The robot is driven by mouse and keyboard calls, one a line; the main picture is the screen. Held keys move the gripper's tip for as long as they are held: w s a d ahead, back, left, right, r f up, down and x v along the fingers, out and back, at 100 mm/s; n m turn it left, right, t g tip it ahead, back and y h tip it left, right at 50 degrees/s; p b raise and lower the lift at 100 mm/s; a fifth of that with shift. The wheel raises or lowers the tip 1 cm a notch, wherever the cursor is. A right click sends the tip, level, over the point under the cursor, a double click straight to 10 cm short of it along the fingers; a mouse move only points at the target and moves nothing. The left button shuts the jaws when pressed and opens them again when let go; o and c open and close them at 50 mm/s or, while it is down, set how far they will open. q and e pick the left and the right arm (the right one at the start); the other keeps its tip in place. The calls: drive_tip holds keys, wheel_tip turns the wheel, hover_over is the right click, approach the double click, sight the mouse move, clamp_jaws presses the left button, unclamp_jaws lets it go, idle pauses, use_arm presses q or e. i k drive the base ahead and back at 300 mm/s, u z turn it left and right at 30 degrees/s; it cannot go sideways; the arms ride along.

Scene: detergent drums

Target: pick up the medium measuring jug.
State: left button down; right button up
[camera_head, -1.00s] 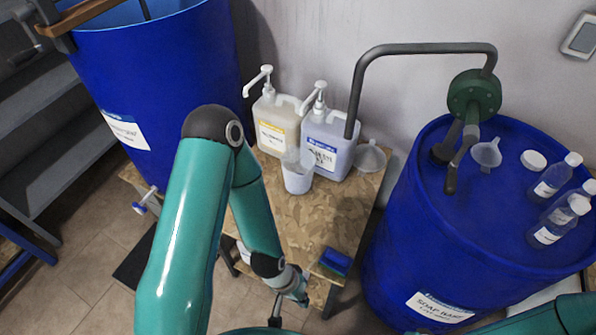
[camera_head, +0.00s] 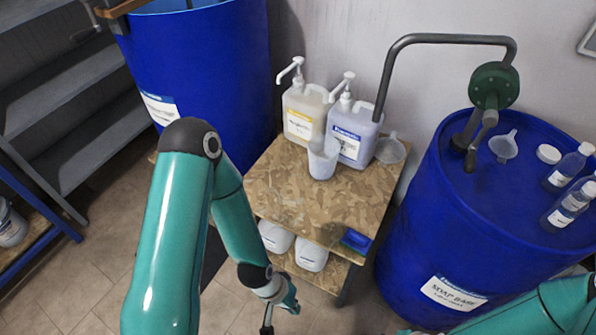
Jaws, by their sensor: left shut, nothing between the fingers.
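A translucent white measuring jug (camera_head: 322,163) stands upright on the wooden bench top (camera_head: 290,200), in front of the two pump containers. It is the only measuring jug I can make out, and I cannot judge its size class. My left arm reaches down across the front of the bench. My left gripper (camera_head: 267,320) is low at the bottom edge of the view, partly cut off, shut and empty. It is well below the jug in the picture and apart from it. Part of my right arm shows at the lower right; its gripper is out of view.
Two pump containers, one yellow-labelled (camera_head: 303,112) and one blue-labelled (camera_head: 354,130), stand behind the jug, with a funnel (camera_head: 390,150) beside them. A blue sponge (camera_head: 356,241) lies at the bench's front right corner. Blue drums (camera_head: 205,70) (camera_head: 425,240) flank the bench.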

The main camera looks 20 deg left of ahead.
sight(323, 150)
drive_tip(key=u, duration=0.35)
drive_tip(key=k, duration=0.95)
drive_tip(key=u, duration=0.85)
drive_tip(key=i, duration=0.8)
drive_tip(key=u, duration=0.4)
drive_tip(key=i, duration=1.2)
drive_tip(key=z, duration=0.7)
